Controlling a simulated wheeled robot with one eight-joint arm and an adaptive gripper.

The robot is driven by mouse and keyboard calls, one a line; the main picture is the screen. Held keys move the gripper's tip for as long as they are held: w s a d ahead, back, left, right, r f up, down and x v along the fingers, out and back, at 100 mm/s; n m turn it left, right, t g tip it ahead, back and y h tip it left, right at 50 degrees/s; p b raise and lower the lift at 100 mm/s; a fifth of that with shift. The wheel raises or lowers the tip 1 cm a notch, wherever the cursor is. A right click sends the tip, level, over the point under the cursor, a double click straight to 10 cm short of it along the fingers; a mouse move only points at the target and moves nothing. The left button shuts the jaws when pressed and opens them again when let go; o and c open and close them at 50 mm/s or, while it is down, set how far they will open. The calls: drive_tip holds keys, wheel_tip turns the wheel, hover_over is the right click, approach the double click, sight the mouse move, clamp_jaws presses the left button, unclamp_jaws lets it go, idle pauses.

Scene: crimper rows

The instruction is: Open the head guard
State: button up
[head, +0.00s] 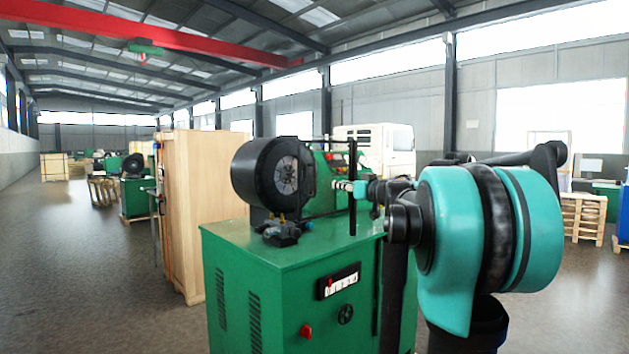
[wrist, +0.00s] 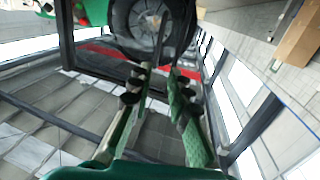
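What looks like the head guard (head: 352,205) is a thin black upright bar to the right of the head. The head fills the top of the wrist view (wrist: 150,22), with a thin dark bar running down from it. My gripper (head: 342,186) is at the bar, its fingers pointing left towards the head. In the wrist view my gripper (wrist: 158,72) has its fingers apart, with the bar seen between or in front of them. Contact cannot be told.
A small dark fitting (head: 281,232) stands on the cabinet top below the head. The cabinet front carries a control panel (head: 338,281) and a red switch (head: 306,331). A tall wooden crate (head: 205,200) stands behind on the left. Open floor lies farther left.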

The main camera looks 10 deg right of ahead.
sight(315, 179)
drive_tip(key=x, duration=1.7)
drive_tip(key=shift+w, duration=0.25)
drive_tip(key=shift+c, duration=0.5)
clamp_jaws()
